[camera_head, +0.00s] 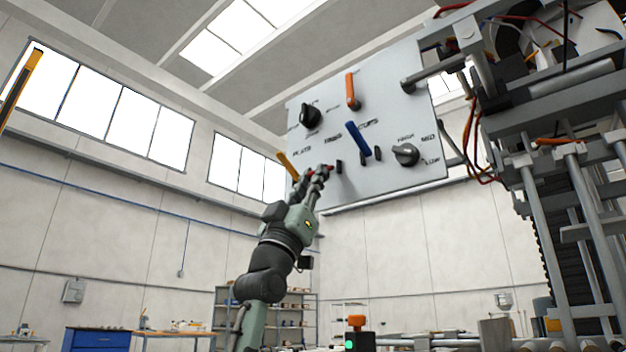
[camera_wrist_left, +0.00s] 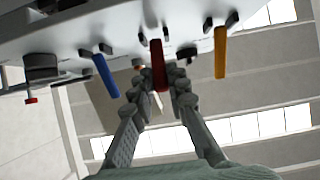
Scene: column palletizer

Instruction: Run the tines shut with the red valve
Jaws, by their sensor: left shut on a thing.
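The red valve is a short lever on the pale control panel (camera_head: 380,105). In the left wrist view the red valve (camera_wrist_left: 158,66) hangs from the panel between my gripper's fingertips. My left gripper (camera_head: 321,172) reaches up to the panel's lower left in the head view; in the wrist view (camera_wrist_left: 170,82) its fingers close around the red lever. In the head view the fingers hide most of the lever, with only small red bits showing. I cannot pick out the tines on the machine (camera_head: 550,140) at the right. My right gripper is not in view.
A yellow lever (camera_head: 288,165) sits just left of my gripper and a blue lever (camera_head: 354,139) just right. An orange lever (camera_head: 351,90) and black knobs (camera_head: 405,154) are also on the panel. A blue cabinet (camera_head: 96,340) and shelves stand far below.

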